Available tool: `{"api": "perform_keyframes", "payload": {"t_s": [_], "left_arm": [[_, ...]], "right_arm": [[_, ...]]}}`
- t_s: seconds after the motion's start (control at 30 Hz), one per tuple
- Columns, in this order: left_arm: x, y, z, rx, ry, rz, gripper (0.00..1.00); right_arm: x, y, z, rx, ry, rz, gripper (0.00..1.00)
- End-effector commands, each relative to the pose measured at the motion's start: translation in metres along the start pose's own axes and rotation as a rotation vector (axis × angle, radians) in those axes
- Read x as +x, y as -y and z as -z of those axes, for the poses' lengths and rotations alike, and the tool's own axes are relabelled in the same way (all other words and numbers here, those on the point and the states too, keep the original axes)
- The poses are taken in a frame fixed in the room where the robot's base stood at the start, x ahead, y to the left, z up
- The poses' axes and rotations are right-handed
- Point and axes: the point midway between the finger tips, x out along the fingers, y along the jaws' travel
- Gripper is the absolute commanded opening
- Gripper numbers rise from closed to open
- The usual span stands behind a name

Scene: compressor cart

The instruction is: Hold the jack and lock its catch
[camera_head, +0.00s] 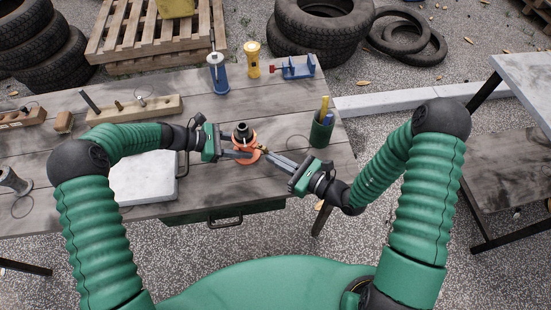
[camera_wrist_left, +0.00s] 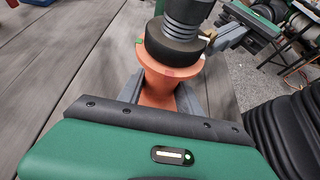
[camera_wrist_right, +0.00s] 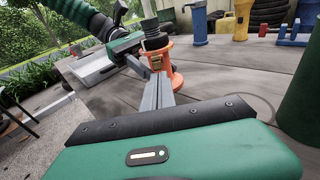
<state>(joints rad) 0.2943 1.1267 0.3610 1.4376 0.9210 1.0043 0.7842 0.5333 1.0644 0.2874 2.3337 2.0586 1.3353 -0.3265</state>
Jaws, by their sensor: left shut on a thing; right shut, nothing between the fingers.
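The jack (camera_head: 242,142) is an orange bottle-shaped body with a black top, standing upright on the wooden table near its front edge. In the left wrist view the jack (camera_wrist_left: 168,75) sits between the fingers of my left gripper (camera_wrist_left: 162,100), which is shut on its orange body. My right gripper (camera_head: 266,153) is shut and empty, its fingertips at the jack's right side. In the right wrist view a small brass-coloured part, perhaps the catch (camera_wrist_right: 155,63), shows on the jack (camera_wrist_right: 172,75) just beyond the fingertips. I cannot tell whether they touch it.
A green cup with tools (camera_head: 321,130) stands right of the jack. A blue pump-like can (camera_head: 217,75), a yellow flashlight (camera_head: 252,60) and a blue vise (camera_head: 297,68) stand behind. A light grey slab (camera_head: 145,178) lies to the left. Bare planks lie between the jack and the cup.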

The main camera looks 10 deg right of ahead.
Motion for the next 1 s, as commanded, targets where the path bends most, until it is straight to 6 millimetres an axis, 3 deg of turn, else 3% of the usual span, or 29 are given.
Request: {"api": "perform_keyframes", "payload": {"t_s": [0.23, 0.7, 1.0], "left_arm": [[0.001, 0.002, 0.002, -0.003, -0.002, 0.005, 0.19], [0.001, 0.002, 0.002, -0.003, -0.001, 0.004, 0.19], [0.001, 0.001, 0.002, -0.003, -0.001, 0.003, 0.19]], "right_arm": [[0.002, 0.0, -0.011, -0.011, -0.113, -0.011, 0.0], [0.003, -0.003, -0.04, -0.009, -0.717, -0.014, 0.0], [0.01, 0.001, -0.057, -0.005, -0.755, 0.001, 0.0]]}}
